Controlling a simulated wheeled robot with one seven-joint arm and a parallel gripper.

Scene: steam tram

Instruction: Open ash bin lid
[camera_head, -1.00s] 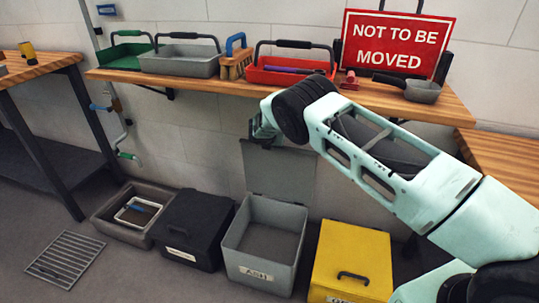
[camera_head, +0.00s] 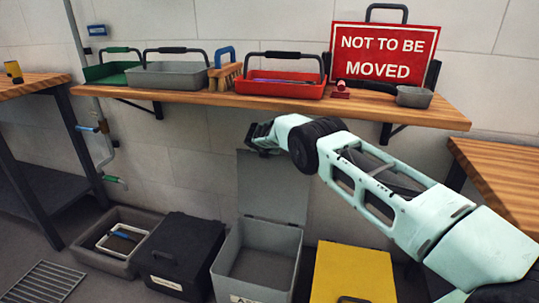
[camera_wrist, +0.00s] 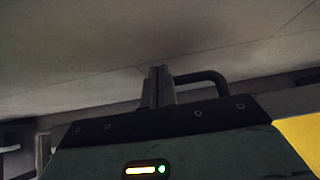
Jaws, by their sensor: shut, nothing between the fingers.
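The ash bin (camera_head: 228,258) is an open grey box on the floor by the wall. Its label is cut off at the bottom of the head view. Its grey lid (camera_head: 272,192) stands upright at the back, leaving the inside open to view. My gripper (camera_head: 258,140) is at the lid's top left edge. In the wrist view the gripper's fingers (camera_wrist: 157,86) are together with nothing between them.
A black bin (camera_head: 182,252) stands left of the ash bin, a yellow bin (camera_head: 352,272) right. A grey tray (camera_head: 82,250) lies further left. Above, a wooden shelf (camera_head: 200,99) holds trays, a brush, a pan and a red "NOT TO BE MOVED" sign (camera_head: 385,53).

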